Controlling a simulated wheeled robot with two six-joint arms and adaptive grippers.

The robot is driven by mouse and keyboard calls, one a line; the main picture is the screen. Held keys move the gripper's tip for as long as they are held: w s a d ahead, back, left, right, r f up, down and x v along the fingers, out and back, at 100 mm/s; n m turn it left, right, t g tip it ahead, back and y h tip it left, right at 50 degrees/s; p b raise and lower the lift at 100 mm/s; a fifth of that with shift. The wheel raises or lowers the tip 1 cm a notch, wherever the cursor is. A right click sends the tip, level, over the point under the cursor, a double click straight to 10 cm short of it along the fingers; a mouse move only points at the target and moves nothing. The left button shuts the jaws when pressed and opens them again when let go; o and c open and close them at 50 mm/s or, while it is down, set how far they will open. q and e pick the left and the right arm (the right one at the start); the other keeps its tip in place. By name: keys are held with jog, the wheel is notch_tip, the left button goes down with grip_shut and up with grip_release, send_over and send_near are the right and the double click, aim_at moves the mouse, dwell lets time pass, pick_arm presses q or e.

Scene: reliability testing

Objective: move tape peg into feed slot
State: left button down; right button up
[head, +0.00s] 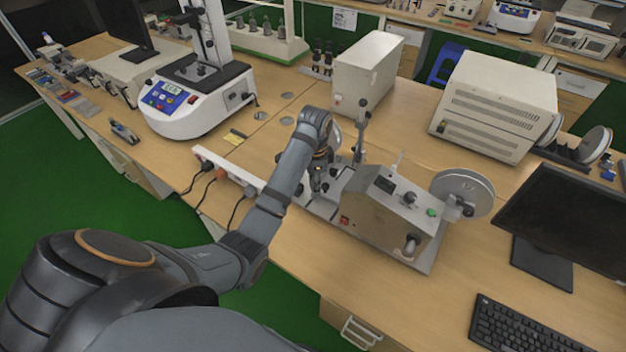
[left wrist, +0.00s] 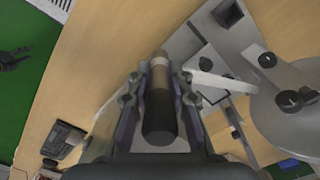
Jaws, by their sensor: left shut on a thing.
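My left gripper (head: 318,183) points down over the left part of the tape machine (head: 380,222) on the wooden bench. In the left wrist view its two fingers (left wrist: 160,82) are shut on a dark cylindrical peg with a lighter band near its far end, the tape peg (left wrist: 159,115). In the head view the peg is too small and covered to make out clearly. The machine's grey base plate (left wrist: 212,45) lies beside the peg in the left wrist view. I cannot pick out the feed slot for certain. My right gripper is not in view.
A large reel (head: 462,192) is at the machine's right end, near a monitor (head: 565,220) and keyboard (head: 525,328). A white box (head: 368,72) stands behind the machine. A white-and-blue tester (head: 195,100) stands at the left. Bench wood between them is partly free.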

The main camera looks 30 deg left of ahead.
pick_arm(q)
notch_tip(320, 180, down, 8)
jog(key=b, duration=0.2)
jog(key=shift+f, duration=0.25)
dwell(0.7)
